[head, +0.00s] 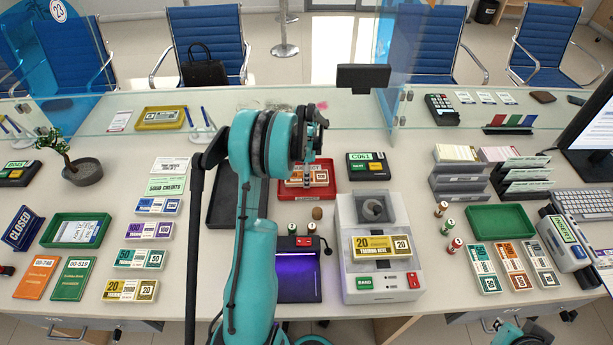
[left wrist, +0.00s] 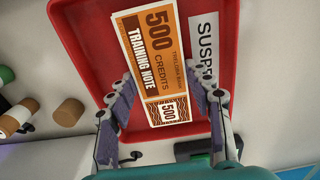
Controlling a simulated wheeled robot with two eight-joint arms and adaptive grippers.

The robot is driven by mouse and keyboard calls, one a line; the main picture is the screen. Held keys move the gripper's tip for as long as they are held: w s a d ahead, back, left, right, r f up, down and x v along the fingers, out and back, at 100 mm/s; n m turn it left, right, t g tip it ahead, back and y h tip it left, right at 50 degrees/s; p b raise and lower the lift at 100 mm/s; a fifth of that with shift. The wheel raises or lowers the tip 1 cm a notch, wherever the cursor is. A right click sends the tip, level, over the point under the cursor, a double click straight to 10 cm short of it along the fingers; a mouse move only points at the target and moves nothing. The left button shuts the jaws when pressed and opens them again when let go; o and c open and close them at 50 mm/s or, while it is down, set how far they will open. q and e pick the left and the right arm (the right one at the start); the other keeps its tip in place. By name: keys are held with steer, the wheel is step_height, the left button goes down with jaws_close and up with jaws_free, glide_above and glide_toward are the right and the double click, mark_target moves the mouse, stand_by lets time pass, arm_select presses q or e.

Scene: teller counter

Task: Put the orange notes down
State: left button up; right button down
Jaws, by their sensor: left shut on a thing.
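The orange 500-credit training notes (left wrist: 155,55) are between the fingers of my left gripper (left wrist: 161,80) in the left wrist view. The gripper is shut on them. They are over the red tray (left wrist: 222,95), beside its white label starting "SUSP" (left wrist: 203,45). I cannot tell whether the notes touch the tray floor. In the head view the red tray (head: 307,197) is behind the grey note machine, partly hidden by my left arm. My right gripper (head: 522,335) shows only in part at the bottom right edge, and its fingers are not clear.
The grey machine (head: 378,275) bears a yellow 20 note bundle (head: 382,246). A purple-lit pad (head: 298,275) lies to its left. A glass screen (head: 410,110) crosses the counter behind.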

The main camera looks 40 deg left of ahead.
arm_select(q)
steer(key=shift+r, duration=0.1)
steer(key=shift+f, duration=0.2)
steer(key=o, duration=1.3)
steer(key=shift+o, duration=0.2)
steer(key=shift+r, duration=0.1)
